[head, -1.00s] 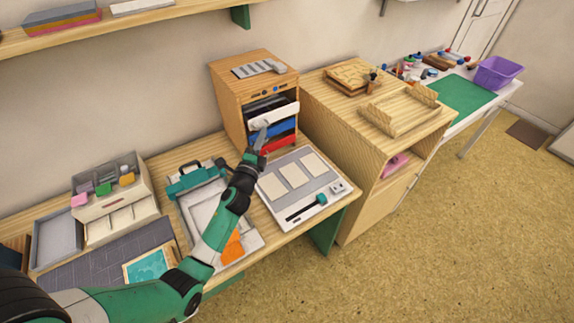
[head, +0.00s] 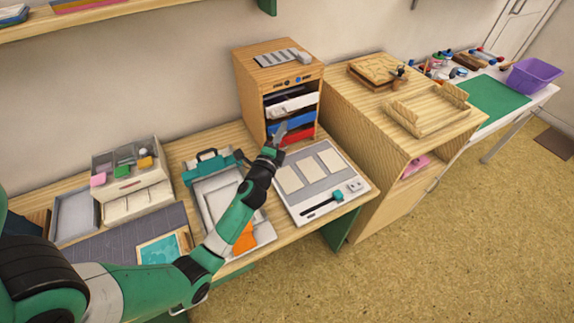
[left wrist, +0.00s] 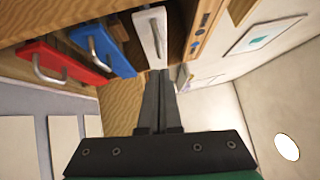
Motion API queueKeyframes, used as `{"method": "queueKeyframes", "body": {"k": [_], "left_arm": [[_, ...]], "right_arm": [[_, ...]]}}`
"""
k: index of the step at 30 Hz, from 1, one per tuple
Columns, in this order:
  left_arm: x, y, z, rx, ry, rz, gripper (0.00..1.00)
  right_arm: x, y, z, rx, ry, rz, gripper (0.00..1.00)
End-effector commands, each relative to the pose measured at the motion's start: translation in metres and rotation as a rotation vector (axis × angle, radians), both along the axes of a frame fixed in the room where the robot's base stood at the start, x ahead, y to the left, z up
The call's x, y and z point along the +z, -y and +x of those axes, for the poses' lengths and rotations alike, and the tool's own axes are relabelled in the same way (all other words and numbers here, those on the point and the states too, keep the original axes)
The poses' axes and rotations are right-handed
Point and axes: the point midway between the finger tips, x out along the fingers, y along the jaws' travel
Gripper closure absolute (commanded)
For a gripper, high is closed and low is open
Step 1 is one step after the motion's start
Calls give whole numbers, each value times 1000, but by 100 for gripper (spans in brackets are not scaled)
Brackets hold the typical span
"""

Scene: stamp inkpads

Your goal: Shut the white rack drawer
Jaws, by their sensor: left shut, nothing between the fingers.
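The white drawer (head: 296,104) is in the small wooden rack (head: 252,95) at the back of the bench. It sits above a blue drawer (head: 300,124) and a red drawer (head: 302,136). Its front with a handle also shows at the top of the left wrist view (left wrist: 150,34). My left gripper (head: 281,129) is shut and empty, just in front of the rack. In the left wrist view its fingertips (left wrist: 159,73) are at the lower end of the white front; I cannot tell whether they touch it. Whether the white front is fully flush is unclear. My right gripper is not in view.
A grey board with pale panels (head: 318,178) lies in front of the rack. A clipboard-like tray (head: 208,165) lies to its left, under my left arm. A wooden cabinet (head: 345,120) stands close on the rack's right. Open floor lies at the right.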

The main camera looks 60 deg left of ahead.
Motion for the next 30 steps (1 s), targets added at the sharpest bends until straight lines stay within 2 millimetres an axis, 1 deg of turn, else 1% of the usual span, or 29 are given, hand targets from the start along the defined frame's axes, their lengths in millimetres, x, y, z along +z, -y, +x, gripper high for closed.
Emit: {"method": "queueKeyframes", "body": {"k": [1, 2, 4, 9, 12, 15, 18, 28, 30], "left_arm": [[-7, 11, 1, -7, 0, 0, 100], [-6, 16, -4, -6, -2, -1, 100], [-6, 30, -20, -6, -3, -1, 100], [-13, 60, -49, -6, -3, -1, 100], [-14, 72, -61, -7, -1, 0, 100], [-15, 78, -68, -5, -1, 0, 100], [-14, 80, -70, -5, 1, 1, 100], [-14, 80, -70, -5, 1, 1, 100], [-12, 84, -66, -18, 3, 1, 100]], "right_arm": [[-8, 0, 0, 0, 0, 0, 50], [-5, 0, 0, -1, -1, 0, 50], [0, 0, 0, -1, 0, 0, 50], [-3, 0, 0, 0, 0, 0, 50], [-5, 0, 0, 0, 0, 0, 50], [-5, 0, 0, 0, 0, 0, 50], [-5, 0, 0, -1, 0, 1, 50], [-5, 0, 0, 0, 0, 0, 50], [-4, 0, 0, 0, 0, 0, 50]]}}
